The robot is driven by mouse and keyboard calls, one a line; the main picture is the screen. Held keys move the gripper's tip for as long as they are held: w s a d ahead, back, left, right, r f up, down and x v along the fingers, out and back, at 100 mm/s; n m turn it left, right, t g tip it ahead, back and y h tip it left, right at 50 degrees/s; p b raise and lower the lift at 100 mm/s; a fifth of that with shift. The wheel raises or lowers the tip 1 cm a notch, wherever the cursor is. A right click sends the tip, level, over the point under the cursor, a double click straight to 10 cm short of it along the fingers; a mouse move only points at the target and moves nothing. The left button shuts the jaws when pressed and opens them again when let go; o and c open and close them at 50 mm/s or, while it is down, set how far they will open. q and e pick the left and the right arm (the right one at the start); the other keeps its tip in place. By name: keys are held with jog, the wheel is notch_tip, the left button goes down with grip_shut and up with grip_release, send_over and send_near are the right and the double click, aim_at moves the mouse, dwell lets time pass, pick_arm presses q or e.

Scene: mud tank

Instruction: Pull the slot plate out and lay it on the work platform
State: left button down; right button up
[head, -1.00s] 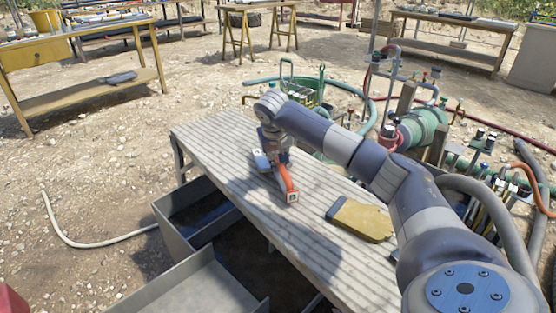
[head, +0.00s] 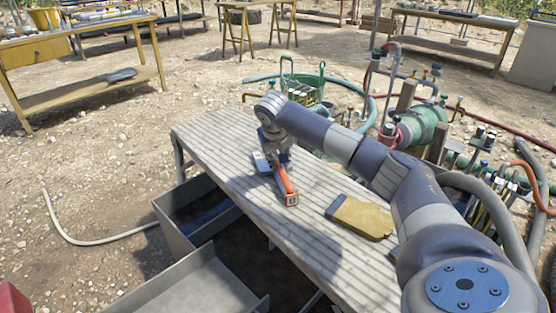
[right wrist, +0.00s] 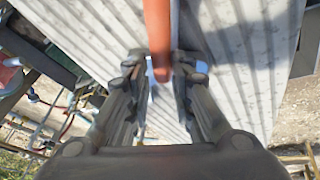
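The work platform (head: 225,135) is a long bench with grey ribbed slats. My right gripper (head: 276,166) is low over its middle, at an orange bar with a square dark-faced end (head: 290,199). A small pale blue-grey flat piece (head: 260,161) shows beside the gripper. In the right wrist view, the orange bar (right wrist: 158,35) runs in between the two fingertips (right wrist: 162,72). A gap shows between the fingers; whether they press on the bar is unclear. I cannot tell for sure which piece is the slot plate. My left gripper is out of view.
A tan glove-like pad (head: 360,217) lies on the platform to the right. A grey metal tank (head: 175,232) with dark compartments stands left of and below the platform. Hoses and a green pump (head: 425,125) crowd the right side. The platform's far left end is bare.

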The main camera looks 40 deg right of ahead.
jog(key=shift+o, duration=0.8)
jog(key=shift+s+r, duration=0.1)
jog(key=shift+a+f, duration=0.1)
jog(key=shift+f, duration=0.2)
jog(key=v, duration=1.2)
jog(key=shift+r, duration=0.25)
jog(key=shift+f, duration=0.1)
